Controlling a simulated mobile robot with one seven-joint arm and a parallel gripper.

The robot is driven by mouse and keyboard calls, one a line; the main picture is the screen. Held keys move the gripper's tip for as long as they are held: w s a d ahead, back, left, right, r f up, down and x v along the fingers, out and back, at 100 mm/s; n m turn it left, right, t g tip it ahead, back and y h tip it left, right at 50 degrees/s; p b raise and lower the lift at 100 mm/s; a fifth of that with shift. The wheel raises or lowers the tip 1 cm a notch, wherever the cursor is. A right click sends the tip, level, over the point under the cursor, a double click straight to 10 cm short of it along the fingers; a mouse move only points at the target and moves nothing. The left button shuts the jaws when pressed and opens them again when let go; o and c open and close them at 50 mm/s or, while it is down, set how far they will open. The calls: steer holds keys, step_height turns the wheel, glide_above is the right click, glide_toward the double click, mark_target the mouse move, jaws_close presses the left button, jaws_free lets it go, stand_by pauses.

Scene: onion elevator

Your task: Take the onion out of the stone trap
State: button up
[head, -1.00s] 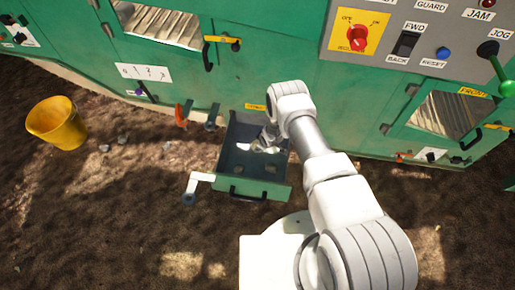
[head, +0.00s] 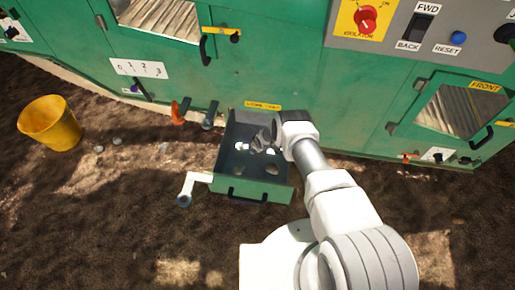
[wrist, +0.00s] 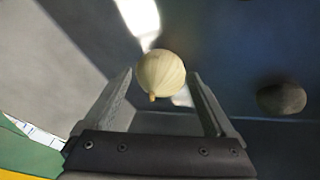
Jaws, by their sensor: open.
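The stone trap is a dark drawer with a green front (head: 222,186), pulled out from the green machine. In the wrist view a pale, round onion (wrist: 161,73) sits inside the trap. My gripper (wrist: 162,78) is open, with one finger on each side of the onion in the picture. The onion looks at or just beyond the fingertips; I cannot tell whether they touch it. In the head view my gripper (head: 260,143) is down inside the trap, and I cannot tell the onion from bright light patches there.
A dark stone (wrist: 281,98) lies right of the onion; stones (head: 240,171) also show near the trap's front. The trap walls (wrist: 55,70) stand close around my gripper. A yellow bucket (head: 50,123) stands on the soil at left.

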steer(key=c, duration=1.2)
